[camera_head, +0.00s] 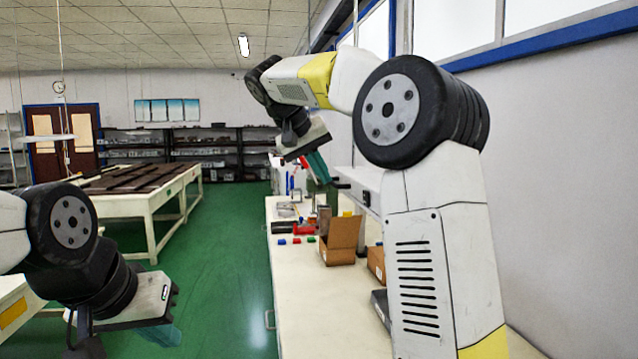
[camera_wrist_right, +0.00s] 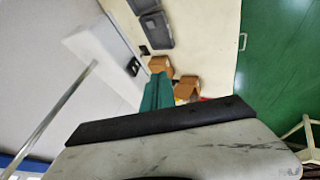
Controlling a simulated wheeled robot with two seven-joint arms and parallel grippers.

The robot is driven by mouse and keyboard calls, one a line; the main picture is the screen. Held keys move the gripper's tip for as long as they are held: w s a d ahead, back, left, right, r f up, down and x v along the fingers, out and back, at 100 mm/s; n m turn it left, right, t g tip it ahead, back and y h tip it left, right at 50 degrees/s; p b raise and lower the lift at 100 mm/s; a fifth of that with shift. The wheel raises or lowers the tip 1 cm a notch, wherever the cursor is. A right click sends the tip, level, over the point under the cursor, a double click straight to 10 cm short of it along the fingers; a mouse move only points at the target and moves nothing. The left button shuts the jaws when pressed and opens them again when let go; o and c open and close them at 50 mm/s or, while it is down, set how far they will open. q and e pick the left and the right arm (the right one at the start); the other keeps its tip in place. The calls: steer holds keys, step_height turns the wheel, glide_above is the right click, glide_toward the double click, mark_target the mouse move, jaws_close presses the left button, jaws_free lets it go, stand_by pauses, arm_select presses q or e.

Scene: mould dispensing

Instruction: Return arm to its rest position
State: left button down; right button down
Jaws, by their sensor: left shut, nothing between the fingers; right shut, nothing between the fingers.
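My right gripper (camera_head: 319,168) is raised in the air above the far part of the white workbench, with its teal fingers together and nothing between them. Its shut teal fingers also show in the right wrist view (camera_wrist_right: 157,92), over the bench and boxes seen beyond. My right arm is bent high across the right half of the head view. My left gripper (camera_head: 166,335) hangs low at the bottom left, with its teal fingers together and empty, over the green floor.
The white workbench (camera_head: 320,310) runs along the right wall. An open cardboard box (camera_head: 341,240), small coloured blocks (camera_head: 296,240) and a red item (camera_head: 304,229) stand on it. A long table (camera_head: 150,195) stands at the left back. The green floor (camera_head: 225,270) between is clear.

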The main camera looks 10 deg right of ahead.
steer(key=shift+s+a+r, duration=0.1)
steer(key=shift+a+r, duration=0.05)
steer(key=s+f+y, duration=0.2)
steer(key=s+f, duration=0.4)
steer(key=s, duration=0.3)
steer(key=s+f+t+y, duration=0.1)
steer(key=s+f+y, duration=0.2)
steer(key=s+f, duration=0.3)
steer(key=s+f+n+y, duration=0.1)
steer(key=s+f+y, duration=0.2)
steer(key=s, duration=1)
step_height(320, 180, down, 3)
steer(key=shift+s+d+f+t, duration=0.1)
steer(key=shift+s+d+t, duration=0.2)
steer(key=shift+s+d, duration=0.1)
